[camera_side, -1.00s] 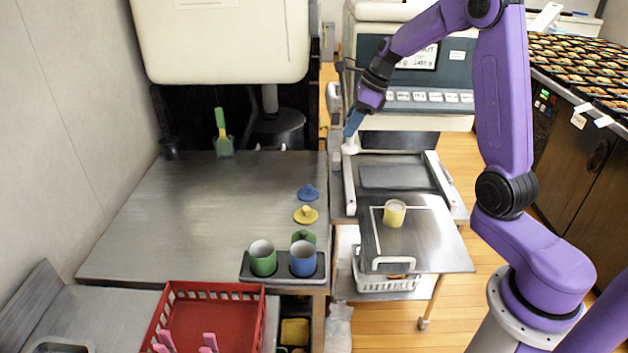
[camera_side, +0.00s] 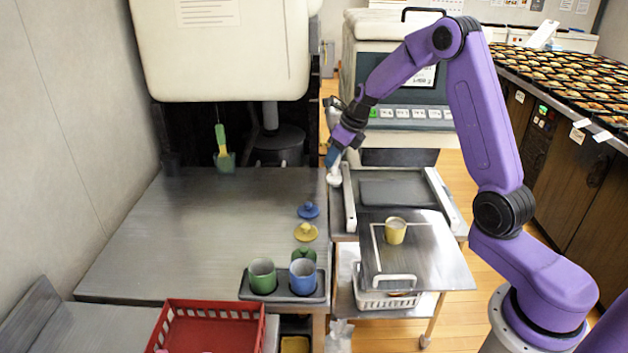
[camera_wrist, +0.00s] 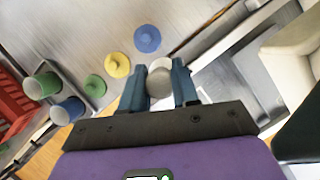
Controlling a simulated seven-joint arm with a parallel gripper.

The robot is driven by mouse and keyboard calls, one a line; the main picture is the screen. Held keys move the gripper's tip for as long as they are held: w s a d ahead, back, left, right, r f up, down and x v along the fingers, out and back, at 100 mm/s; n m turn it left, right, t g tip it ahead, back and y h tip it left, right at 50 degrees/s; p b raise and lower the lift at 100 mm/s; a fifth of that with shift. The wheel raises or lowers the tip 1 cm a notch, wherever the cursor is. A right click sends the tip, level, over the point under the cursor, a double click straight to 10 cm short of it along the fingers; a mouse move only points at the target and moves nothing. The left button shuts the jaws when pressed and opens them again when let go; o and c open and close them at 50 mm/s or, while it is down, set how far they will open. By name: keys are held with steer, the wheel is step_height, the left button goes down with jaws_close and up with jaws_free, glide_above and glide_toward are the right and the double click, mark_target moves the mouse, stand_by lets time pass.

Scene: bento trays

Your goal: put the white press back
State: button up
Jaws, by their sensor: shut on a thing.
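The white press (camera_side: 335,176) is held in my gripper (camera_side: 333,158), over the gap at the right edge of the grey table. In the wrist view the white press (camera_wrist: 160,84) sits between the two blue fingers of my gripper (camera_wrist: 158,78). A blue press (camera_side: 308,210), a yellow press (camera_side: 305,232) and a green press (camera_side: 303,253) stand in a row along the table's right side. The white press's underside is hidden.
A dark tray (camera_side: 252,294) holds a green cup (camera_side: 262,277) and a blue cup (camera_side: 303,279) at the table's front right. A yellow cup (camera_side: 395,232) stands on the metal cart plate (camera_side: 440,262). A red basket (camera_side: 215,306) is in front. The table's middle is clear.

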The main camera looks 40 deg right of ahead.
steer(key=shift+w+d+f, duration=0.3)
steer(key=shift+w+f, duration=1.35)
steer(key=shift+f, duration=0.25)
steer(key=shift+w+d+f, duration=0.35)
steer(key=shift+w+f, duration=1.35)
steer(key=shift+f, duration=0.15)
steer(key=shift+w+d+f, duration=0.3)
steer(key=shift+w+f, duration=1.35)
steer(key=shift+f, duration=0.25)
steer(key=shift+f, duration=0.1)
steer(key=o, duration=0.9)
steer(key=shift+o, duration=0.2)
